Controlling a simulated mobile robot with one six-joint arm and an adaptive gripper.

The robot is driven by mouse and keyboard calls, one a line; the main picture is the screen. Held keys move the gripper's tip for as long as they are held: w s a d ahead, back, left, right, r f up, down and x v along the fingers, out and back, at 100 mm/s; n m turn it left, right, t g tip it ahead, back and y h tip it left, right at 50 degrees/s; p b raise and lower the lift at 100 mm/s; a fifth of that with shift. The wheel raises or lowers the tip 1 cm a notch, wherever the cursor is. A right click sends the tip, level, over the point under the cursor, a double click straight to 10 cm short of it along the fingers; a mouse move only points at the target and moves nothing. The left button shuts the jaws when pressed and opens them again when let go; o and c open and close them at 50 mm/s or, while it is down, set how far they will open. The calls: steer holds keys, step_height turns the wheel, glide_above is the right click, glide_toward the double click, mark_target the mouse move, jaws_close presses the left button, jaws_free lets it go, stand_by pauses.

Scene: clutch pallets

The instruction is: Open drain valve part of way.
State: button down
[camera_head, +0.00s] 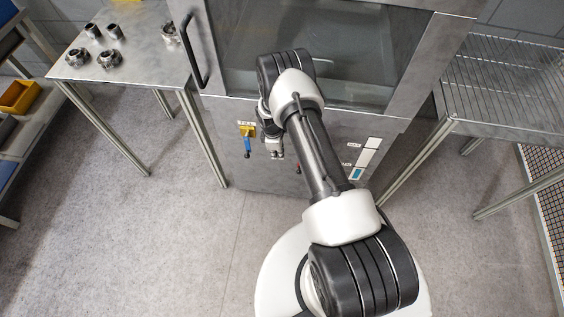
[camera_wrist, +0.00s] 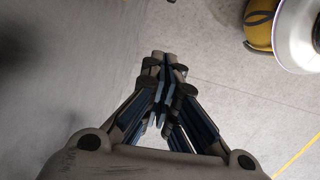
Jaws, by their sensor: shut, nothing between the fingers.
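On the lower front of the steel cabinet (camera_head: 230,160), a valve with a yellow body and a blue lever (camera_head: 247,146) shows under a small label that I cannot read. The lever hangs straight down. A small red-tipped part (camera_head: 298,168) sits further right on the same panel; I cannot tell what it is. My gripper (camera_head: 277,153) is between these two, partly hidden by my arm. In the wrist view my gripper (camera_wrist: 162,60) is shut and empty, with a grey surface to its left. No valve shows there.
A steel table (camera_head: 135,65) with several metal parts stands at the left. A wire-topped table (camera_head: 500,95) stands at the right. The cabinet has a glass door with a black handle (camera_head: 195,50). The floor (camera_head: 150,240) in front is clear at the left.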

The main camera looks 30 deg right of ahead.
steer(key=s+d+f+b, duration=0.2)
steer(key=d+f+b, duration=0.1)
steer(key=f, duration=0.8)
steer(key=shift+s+d, duration=0.4)
steer(key=shift+d, duration=0.15)
